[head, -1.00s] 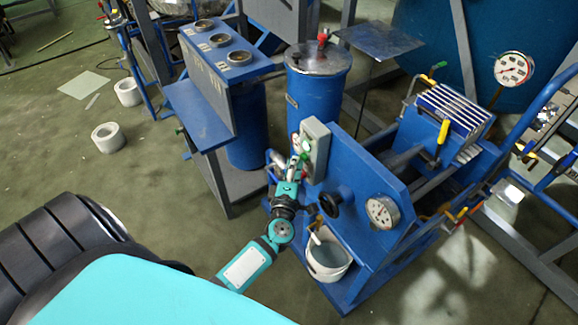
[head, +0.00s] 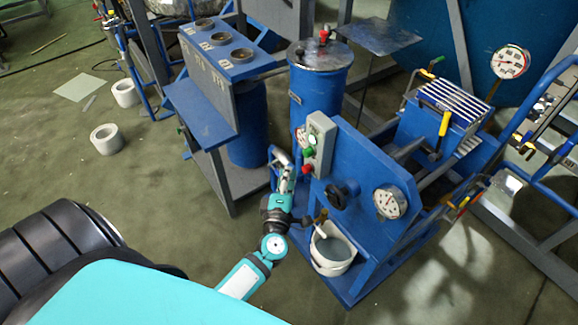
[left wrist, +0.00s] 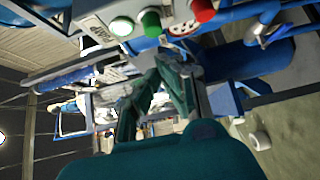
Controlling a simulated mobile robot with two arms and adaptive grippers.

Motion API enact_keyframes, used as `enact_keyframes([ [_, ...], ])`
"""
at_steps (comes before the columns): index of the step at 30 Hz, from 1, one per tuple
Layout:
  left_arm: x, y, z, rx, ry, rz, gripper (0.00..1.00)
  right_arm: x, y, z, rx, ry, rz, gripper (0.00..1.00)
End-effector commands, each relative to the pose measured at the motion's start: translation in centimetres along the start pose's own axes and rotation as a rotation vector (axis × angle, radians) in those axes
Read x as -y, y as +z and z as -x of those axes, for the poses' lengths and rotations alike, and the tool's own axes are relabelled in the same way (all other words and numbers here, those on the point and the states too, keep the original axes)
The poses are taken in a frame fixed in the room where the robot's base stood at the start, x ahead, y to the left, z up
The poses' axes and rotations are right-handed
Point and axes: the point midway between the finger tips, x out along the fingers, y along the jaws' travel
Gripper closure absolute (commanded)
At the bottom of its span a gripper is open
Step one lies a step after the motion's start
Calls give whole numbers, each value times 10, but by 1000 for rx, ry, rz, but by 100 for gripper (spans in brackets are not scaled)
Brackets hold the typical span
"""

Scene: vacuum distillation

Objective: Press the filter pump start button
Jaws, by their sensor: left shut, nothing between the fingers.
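The grey control box (head: 320,146) stands at the left edge of the blue upright panel of the filter pump unit. It carries a green button (head: 309,152) and a red button (head: 308,168). In the left wrist view, the green button (left wrist: 150,21), the red button (left wrist: 203,10) and a bright pale-green lamp (left wrist: 122,26) sit in a row at the top. My left gripper (head: 283,163) is shut and empty, just left of the box and apart from the buttons. Its fingers (left wrist: 168,72) show below the buttons in the wrist view. My right gripper is out of view.
A black handwheel (head: 338,195) and a gauge (head: 390,202) are on the panel. A blue cylinder (head: 318,95) stands behind. Open floor lies to the left, with white rolls (head: 106,139).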

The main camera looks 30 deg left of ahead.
Motion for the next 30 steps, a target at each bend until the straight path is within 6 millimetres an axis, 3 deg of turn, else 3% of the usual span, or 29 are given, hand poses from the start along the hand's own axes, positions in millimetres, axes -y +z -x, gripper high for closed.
enact_keyframes([
  [7, 3, -2, 44, -3, -4, 0, 100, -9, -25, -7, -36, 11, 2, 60],
  [12, 2, -1, 60, -2, -3, 1, 100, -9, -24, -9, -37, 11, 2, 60],
  [21, 1, -1, 63, -2, -2, 0, 100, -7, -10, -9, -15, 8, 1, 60],
  [30, 1, -1, 63, -3, -2, 0, 100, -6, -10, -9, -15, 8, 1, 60],
])
